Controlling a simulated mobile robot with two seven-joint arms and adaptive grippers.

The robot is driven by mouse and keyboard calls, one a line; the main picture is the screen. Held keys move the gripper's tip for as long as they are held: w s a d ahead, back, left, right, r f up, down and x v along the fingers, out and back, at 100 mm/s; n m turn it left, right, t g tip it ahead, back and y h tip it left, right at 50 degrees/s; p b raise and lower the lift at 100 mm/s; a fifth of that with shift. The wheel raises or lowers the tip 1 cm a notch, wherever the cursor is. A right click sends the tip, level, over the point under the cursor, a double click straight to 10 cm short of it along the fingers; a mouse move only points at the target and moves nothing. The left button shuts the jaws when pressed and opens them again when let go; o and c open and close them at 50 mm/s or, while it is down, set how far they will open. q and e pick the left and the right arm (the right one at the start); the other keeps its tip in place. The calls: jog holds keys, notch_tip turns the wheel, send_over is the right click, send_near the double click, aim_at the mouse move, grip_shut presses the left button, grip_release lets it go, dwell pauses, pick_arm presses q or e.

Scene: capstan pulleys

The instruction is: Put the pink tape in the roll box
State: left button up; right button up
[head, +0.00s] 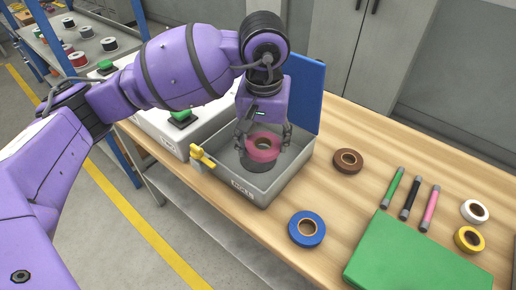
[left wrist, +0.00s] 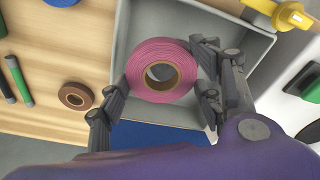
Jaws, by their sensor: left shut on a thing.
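The pink tape (head: 263,147) is a ring-shaped roll with a tan core. My left gripper (head: 263,140) is shut on it, with fingers on both sides of the roll. The tape also shows between the fingers in the left wrist view (left wrist: 162,70). It is over the inside of the open grey roll box (head: 291,170), within its walls as seen in the head view. I cannot tell whether it touches the box floor. The box has a blue raised lid (head: 306,95) and a yellow latch (head: 202,158). My right gripper is out of view.
Brown (head: 347,161), blue (head: 307,229), white (head: 474,211) and yellow (head: 468,239) tapes lie on the wooden table. Several marker-like sticks lie beside a green slab (head: 420,258). A white box with a green button (head: 181,117) stands left of the roll box.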

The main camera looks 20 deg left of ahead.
aim_at(258, 133)
pick_arm(q)
jog(key=w+a+f, duration=0.1)
jog(key=f, duration=0.1)
jog(key=w+f, duration=0.2)
jog(key=w+a+f, duration=0.1)
jog(key=shift+w+a+f, duration=0.2)
jog(key=shift+a+f, duration=0.1)
jog(key=shift+f, duration=0.1)
jog(key=shift+w+f, duration=0.15)
jog(key=shift+f, duration=1.55)
jog(key=shift+a+f, duration=0.1)
jog(key=shift+f, duration=0.2)
jog(key=o, duration=1.2)
jog(key=shift+r, duration=0.1)
jog(key=shift+r, duration=0.45)
jog(key=r, duration=0.3)
jog(key=s+r, duration=0.1)
jog(key=r, duration=0.7)
jog(key=shift+s+r, duration=0.2)
jog(key=shift+s, duration=0.05)
